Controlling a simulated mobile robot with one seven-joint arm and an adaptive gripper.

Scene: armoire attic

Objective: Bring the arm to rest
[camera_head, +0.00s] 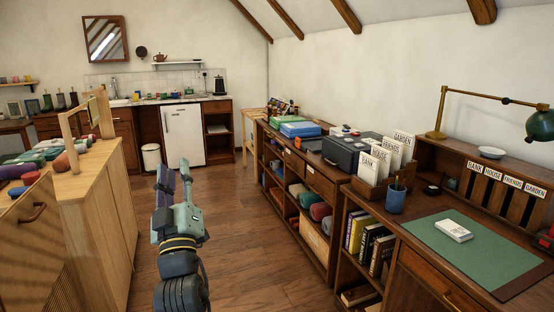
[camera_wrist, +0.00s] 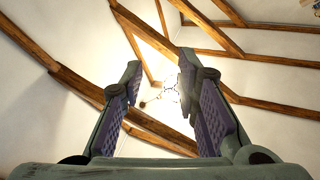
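My gripper (camera_head: 175,188) stands up in the middle of the head view, over the wooden floor and apart from all furniture. The wrist view looks up at the ceiling beams, with the two fingers of my gripper (camera_wrist: 160,98) set well apart. The fingers have purple ridged pads. Nothing is between them, so the gripper is open and empty. The lower part of the arm runs out of the head view at the bottom.
A dark wooden desk (camera_head: 405,215) with a green mat (camera_head: 470,250) stands at the right. A low bookcase (camera_head: 300,180) runs behind it. A light wooden cabinet (camera_head: 100,205) stands close at the left. A white fridge (camera_head: 183,135) is at the back. The floor (camera_head: 250,250) between is clear.

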